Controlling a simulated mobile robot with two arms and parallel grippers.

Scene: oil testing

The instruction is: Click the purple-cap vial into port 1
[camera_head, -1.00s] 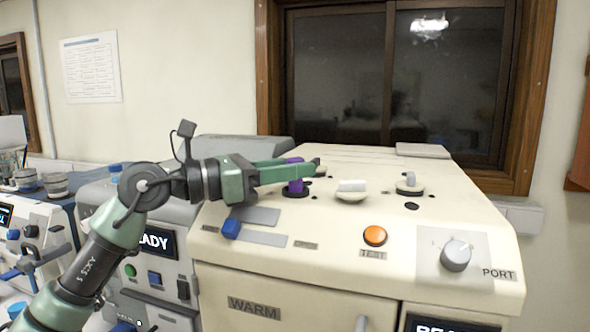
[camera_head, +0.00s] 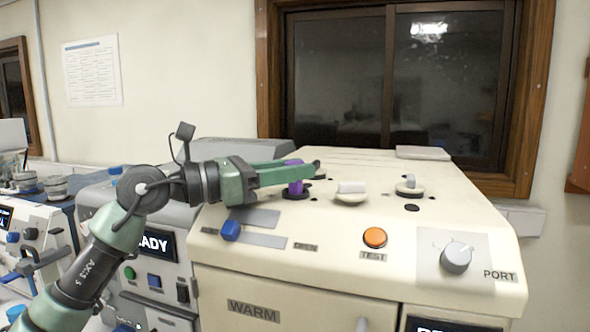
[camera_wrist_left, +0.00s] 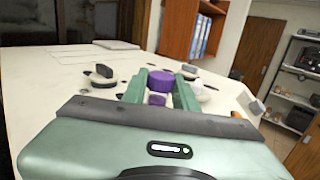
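The purple-cap vial (camera_head: 295,184) stands upright at a dark round port (camera_head: 291,196) at the left of the cream machine's top. My left gripper (camera_head: 300,174) reaches over it from the left, with its green fingers on either side of the purple cap. In the left wrist view the purple cap (camera_wrist_left: 161,81) fills the space between the fingertips, and they look shut on it. A finger hides part of the vial in the head view. I cannot tell how deep it sits or read a port number. My right gripper is not in view.
A flat panel (camera_head: 423,153) lies at the back.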

